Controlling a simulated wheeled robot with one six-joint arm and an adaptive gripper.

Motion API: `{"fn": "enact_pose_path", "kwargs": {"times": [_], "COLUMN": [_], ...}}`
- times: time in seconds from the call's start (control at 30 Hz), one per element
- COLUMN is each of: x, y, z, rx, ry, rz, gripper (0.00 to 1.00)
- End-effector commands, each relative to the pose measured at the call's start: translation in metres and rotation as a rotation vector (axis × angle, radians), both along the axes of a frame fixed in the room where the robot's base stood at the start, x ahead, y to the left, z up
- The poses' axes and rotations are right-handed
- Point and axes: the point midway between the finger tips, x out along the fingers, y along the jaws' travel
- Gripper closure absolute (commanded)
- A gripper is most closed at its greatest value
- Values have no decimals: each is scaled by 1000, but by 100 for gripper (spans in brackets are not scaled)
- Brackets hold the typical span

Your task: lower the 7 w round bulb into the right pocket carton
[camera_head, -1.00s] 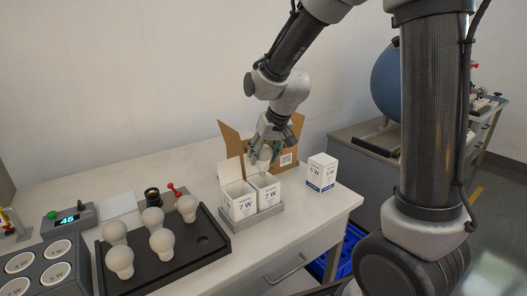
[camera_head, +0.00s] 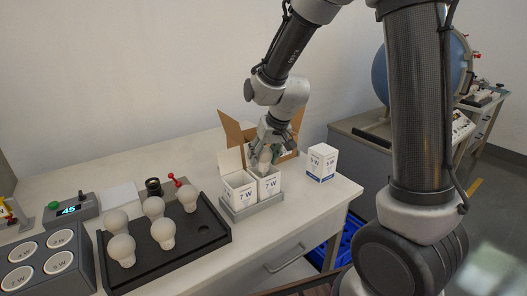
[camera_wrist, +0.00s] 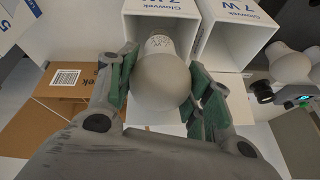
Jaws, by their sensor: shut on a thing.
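My gripper (camera_head: 268,148) is shut on a white round bulb (camera_wrist: 161,82), with one green-padded finger on each side of it. Small print, too blurred to read surely, shows on the bulb's neck in the wrist view. In the head view the bulb (camera_head: 264,159) is over the open top of the right pocket carton (camera_head: 269,187), a white box marked 7 W. In the wrist view its neck points into that carton (camera_wrist: 168,20). The neck seems at or just inside the mouth; the exact depth is hard to tell.
The left pocket carton (camera_head: 239,193), also open, stands beside it in a grey holder (camera_head: 254,210). A brown cardboard box (camera_head: 233,130) with raised flaps is behind. A closed white carton (camera_head: 321,163) stands to the right. A black tray (camera_head: 207,230) with several bulbs lies left.

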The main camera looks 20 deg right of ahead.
Motion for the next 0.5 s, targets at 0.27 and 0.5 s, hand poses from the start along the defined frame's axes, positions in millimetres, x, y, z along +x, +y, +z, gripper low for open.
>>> {"fn": "enact_pose_path", "kwargs": {"times": [0.27, 0.5], "x": [0, 0], "y": [0, 0], "z": [-14, -19], "rx": [-1, 0], "ry": [1, 0], "rz": [0, 1], "gripper": [72, 26]}}
